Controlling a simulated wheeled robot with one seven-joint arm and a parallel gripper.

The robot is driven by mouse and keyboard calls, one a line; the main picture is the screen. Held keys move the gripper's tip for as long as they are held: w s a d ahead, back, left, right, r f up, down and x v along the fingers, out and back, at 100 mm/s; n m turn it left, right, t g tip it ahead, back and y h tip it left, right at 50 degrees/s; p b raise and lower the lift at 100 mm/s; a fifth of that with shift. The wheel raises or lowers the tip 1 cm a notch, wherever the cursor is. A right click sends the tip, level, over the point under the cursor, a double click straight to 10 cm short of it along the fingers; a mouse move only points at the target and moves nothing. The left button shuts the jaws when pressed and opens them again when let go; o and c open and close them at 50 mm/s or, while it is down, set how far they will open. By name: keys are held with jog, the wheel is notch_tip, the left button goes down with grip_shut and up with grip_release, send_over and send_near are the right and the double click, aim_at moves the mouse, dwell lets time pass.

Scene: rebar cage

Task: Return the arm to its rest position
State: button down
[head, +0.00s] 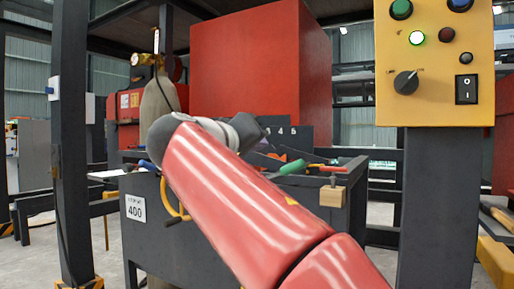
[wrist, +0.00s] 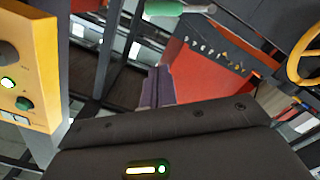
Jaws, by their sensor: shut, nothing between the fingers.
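My red arm reaches up and to the left across the middle of the head view, with its grey wrist in front of the workbench. My gripper shows in the wrist view (wrist: 162,88), its dark body filling the bottom and its narrow fingers close together beyond it. It is shut and empty, pointing toward the workbench area and touching nothing that I can make out. In the head view the gripper's fingers cannot be made out clearly beyond the wrist.
A yellow control panel (head: 435,95) with a lit green lamp stands on a dark post at right. A gas cylinder (head: 158,108) and dark post (head: 70,130) stand left.

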jog(key=s+d+f+n+g+y+p, duration=0.2)
jog(key=s+d+f+g+y+p, duration=0.45)
jog(key=d+f, duration=0.7)
jog(key=s+d+f+m+g+y+p, duration=0.1)
jog(key=s+f+m+g+y+p, duration=0.2)
jog(key=s+f, duration=1.6)
jog(key=shift+s+f, duration=0.3)
jog(key=shift+f, duration=0.05)
dwell(1.1)
